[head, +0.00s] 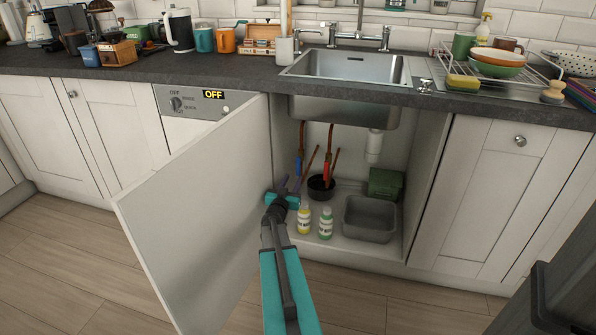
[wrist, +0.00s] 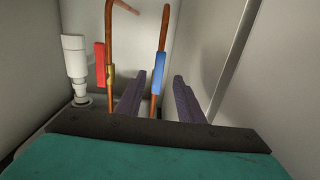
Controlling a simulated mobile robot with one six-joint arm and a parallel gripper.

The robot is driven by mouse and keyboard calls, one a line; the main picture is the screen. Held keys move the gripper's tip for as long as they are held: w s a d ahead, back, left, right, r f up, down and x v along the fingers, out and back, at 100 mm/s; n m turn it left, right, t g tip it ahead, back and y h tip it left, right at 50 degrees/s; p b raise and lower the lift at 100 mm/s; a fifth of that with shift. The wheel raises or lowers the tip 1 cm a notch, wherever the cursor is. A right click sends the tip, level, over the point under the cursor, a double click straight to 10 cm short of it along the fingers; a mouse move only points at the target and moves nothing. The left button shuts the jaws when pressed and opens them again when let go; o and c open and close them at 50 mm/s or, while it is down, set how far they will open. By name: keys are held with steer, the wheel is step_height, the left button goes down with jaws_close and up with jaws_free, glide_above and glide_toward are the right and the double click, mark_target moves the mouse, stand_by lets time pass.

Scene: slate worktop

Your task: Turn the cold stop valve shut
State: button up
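The cold stop valve's blue lever (head: 299,166) is on a copper pipe under the sink. In the wrist view, the blue lever (wrist: 158,73) stands upright, in line with its pipe. My gripper (head: 291,184) reaches into the open cabinet, just below and left of the blue lever. In the wrist view, my gripper (wrist: 158,84) is open, with its two dark fingers apart and the blue lever showing between their tips. I cannot tell whether the lever is within the fingers' reach. Nothing is held.
A red lever (wrist: 100,64) on a brass valve is left of the blue one. The open cabinet door (head: 205,215) stands left of my arm. A yellow bottle (head: 304,219), a green bottle (head: 325,224), a black pot (head: 320,189) and a grey basin (head: 370,218) crowd the cabinet floor.

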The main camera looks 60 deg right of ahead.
mark_target(297, 170)
steer(key=shift+b+x, duration=0.95)
steer(key=shift+x, duration=3.55)
steer(key=c, duration=0.9)
steer(key=shift+w, duration=0.15)
jaws_close()
